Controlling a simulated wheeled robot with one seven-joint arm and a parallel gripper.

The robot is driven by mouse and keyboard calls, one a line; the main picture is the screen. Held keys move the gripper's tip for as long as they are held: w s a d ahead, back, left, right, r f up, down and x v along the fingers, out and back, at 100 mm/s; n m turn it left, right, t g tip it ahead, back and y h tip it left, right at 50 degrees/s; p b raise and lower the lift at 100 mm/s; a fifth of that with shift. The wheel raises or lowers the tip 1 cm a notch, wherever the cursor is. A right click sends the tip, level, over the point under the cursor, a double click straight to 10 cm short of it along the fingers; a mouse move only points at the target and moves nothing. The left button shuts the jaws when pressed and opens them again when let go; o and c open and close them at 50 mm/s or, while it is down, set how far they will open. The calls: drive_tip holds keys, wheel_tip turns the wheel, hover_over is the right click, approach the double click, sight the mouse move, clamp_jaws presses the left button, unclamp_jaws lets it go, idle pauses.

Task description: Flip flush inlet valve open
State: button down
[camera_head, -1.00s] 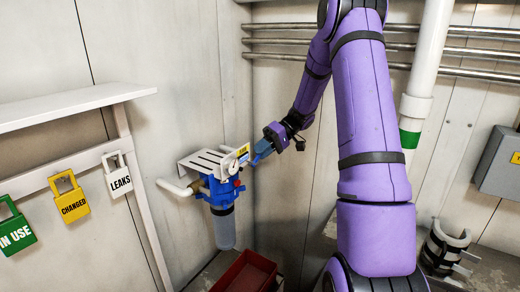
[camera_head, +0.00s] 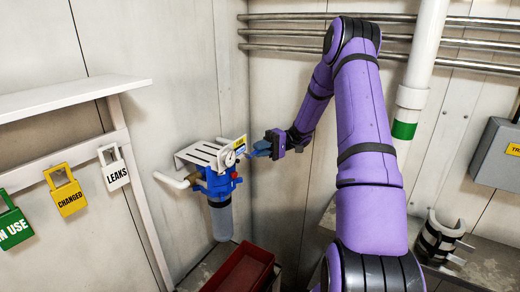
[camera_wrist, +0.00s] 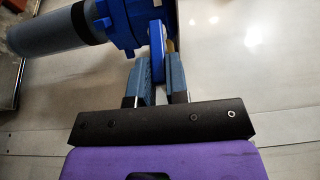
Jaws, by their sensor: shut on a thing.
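The blue filter housing (camera_head: 219,184) with a grey clear bowl (camera_head: 222,220) is mounted on the wall under a white bracket (camera_head: 205,155). It also shows at the upper left of the wrist view (camera_wrist: 125,20). A flat blue valve handle (camera_wrist: 157,52) comes down from the housing in the wrist view. My gripper (camera_wrist: 158,75) has one finger on each side of this handle and is shut on it. In the head view my gripper (camera_head: 261,149) is just right of the housing, and the handle is hard to make out there.
A red bin (camera_head: 240,272) stands below the housing. Green, yellow and white lock-shaped tags (camera_head: 66,192) hang from a white shelf frame (camera_head: 70,103) at left. Steel pipes and a white vertical pipe (camera_head: 415,95) are behind my arm. A grey box (camera_head: 497,158) is at right.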

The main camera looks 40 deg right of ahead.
drive_tip(key=shift+f, duration=0.1)
drive_tip(key=c, duration=1.4)
unclamp_jaws()
drive_tip(key=shift+r, duration=0.45)
wheel_tip(320, 180, up, 3)
drive_tip(key=shift+f, duration=0.1)
drive_tip(key=s+a, duration=0.2)
drive_tip(key=s, duration=0.5)
drive_tip(key=s+a+r, duration=0.1)
drive_tip(key=s+a, duration=0.2)
drive_tip(key=s, duration=0.5)
drive_tip(key=shift+a+r, duration=0.15)
drive_tip(key=shift+o, duration=0.4)
